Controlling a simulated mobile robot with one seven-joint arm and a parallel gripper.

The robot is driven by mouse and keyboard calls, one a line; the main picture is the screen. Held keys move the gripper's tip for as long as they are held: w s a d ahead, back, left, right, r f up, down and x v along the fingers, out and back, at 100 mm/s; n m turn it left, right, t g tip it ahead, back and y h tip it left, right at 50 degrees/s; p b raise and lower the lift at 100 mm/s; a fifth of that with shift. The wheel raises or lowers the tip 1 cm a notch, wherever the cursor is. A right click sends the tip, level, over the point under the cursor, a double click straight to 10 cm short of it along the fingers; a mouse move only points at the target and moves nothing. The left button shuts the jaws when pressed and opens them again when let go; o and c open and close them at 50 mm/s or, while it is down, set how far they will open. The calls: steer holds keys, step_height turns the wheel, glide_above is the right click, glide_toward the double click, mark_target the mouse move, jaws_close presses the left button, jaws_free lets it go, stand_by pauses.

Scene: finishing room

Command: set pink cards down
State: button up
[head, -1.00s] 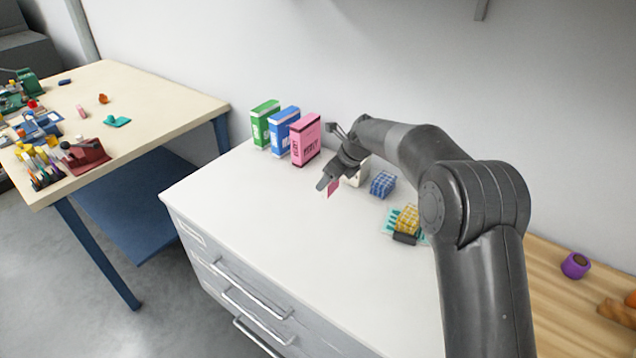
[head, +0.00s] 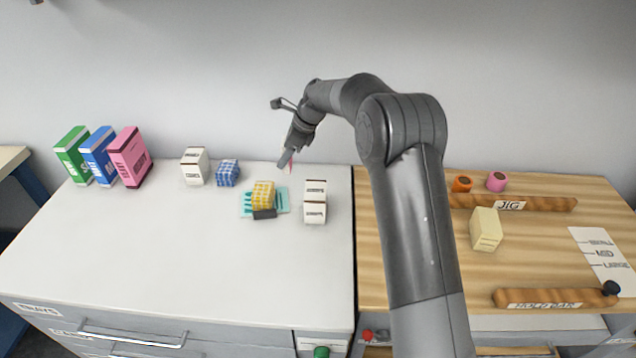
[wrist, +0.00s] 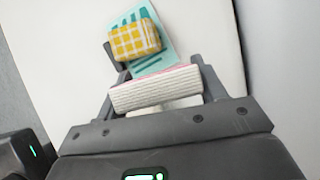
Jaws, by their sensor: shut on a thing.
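My gripper (head: 287,160) is raised above the back of the white counter (head: 180,265). It is shut on the pink cards, which show as a small pink sliver (head: 291,168) at the fingertips in the head view. In the wrist view the pink cards (wrist: 156,88) are a stack with whitish striped edges and a thin pink line on top, between the two fingers. My fingers hide part of the stack in the head view. A pink box (head: 129,158) stands upright at the counter's left, beside a blue box (head: 98,157) and a green box (head: 73,157).
A yellow checked block (head: 263,195) lies on a teal card (head: 282,200) below my gripper. Two white labelled boxes (head: 315,212) stand to its right. A blue checked block (head: 228,173) and white box (head: 195,167) are left. The counter's front is clear. A wooden bench (head: 550,250) adjoins right.

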steer(key=w+d, duration=0.3)
steer(key=d, duration=1.7)
steer(key=w+a+f, duration=0.1)
steer(key=a+f, duration=0.1)
steer(key=a, duration=0.1)
steer(key=w+a+f, duration=0.1)
steer(key=a+f, duration=0.1)
steer(key=a, duration=0.2)
steer(key=a+f, duration=0.2)
steer(key=a, duration=0.2)
steer(key=shift+w+a+f, duration=0.1)
steer(key=shift+w+f, duration=0.15)
steer(key=shift+w, duration=0.15)
steer(key=shift+f, duration=2.05)
steer(key=o, duration=1)
steer(key=shift+f, duration=0.1)
